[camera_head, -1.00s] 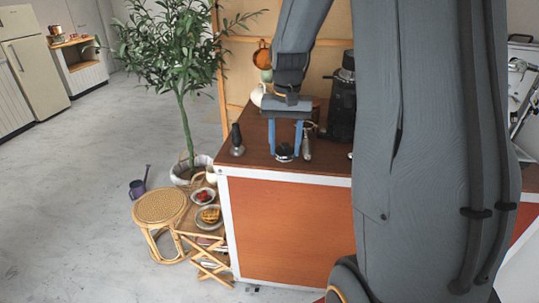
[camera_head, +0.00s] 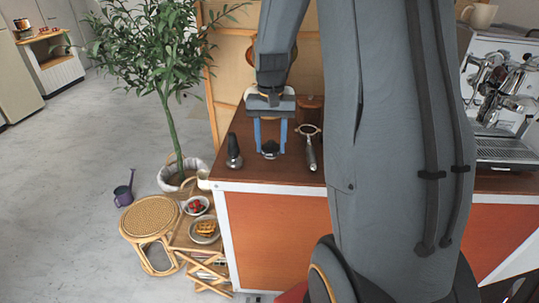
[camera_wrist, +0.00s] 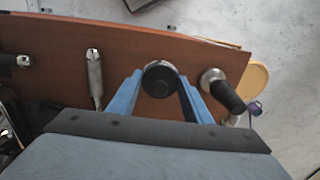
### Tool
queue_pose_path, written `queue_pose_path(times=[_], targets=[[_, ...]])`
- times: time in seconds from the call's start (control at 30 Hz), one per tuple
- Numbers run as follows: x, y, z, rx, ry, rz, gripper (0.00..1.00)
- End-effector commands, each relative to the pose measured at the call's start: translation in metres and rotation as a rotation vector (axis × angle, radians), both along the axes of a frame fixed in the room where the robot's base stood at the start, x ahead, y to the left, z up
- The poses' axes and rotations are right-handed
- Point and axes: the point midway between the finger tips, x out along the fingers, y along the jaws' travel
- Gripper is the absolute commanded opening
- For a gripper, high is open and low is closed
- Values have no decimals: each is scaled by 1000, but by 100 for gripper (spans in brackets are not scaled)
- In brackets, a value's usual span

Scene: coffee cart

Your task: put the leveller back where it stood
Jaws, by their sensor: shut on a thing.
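The leveller (camera_head: 270,149) is a small round dark puck with a metal rim. My gripper (camera_head: 270,147) points down over the counter's left part, its blue fingers shut on the leveller. The wrist view shows the leveller (camera_wrist: 160,80) from above between the fingertips. It is at or just above the counter top (camera_head: 285,174); I cannot tell whether it touches. A black-handled tamper (camera_head: 234,152) stands close to its left in the head view, and a portafilter (camera_head: 310,147) lies to its right, both apart from it.
My arm hides the counter's middle. An espresso machine (camera_head: 503,110) stands at the right. Left of the counter are a potted plant (camera_head: 170,85), a rattan stool (camera_head: 150,218) and plates of food on a low stand. The strip of counter in front of the leveller is clear.

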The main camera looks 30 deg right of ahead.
Motion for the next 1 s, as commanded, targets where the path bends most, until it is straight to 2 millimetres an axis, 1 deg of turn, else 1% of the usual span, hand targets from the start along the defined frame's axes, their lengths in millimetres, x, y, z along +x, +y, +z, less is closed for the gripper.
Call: queue_pose_path(times=[0.17, 0.3, 0.4, 0.5, 0.83, 0.87, 0.93, 1.0], targets=[[0, 0, -15, 0, 2, 0, 18], [-1, 1, -35, 1, 3, 1, 18], [0, 1, -45, 0, 0, 2, 18], [1, 2, -49, -1, -1, 4, 18], [1, 2, -52, -1, -2, 4, 18], [1, 2, -52, -1, -1, 4, 50], [1, 2, -52, -1, -1, 4, 62], [1, 2, -52, -1, -1, 4, 64]])
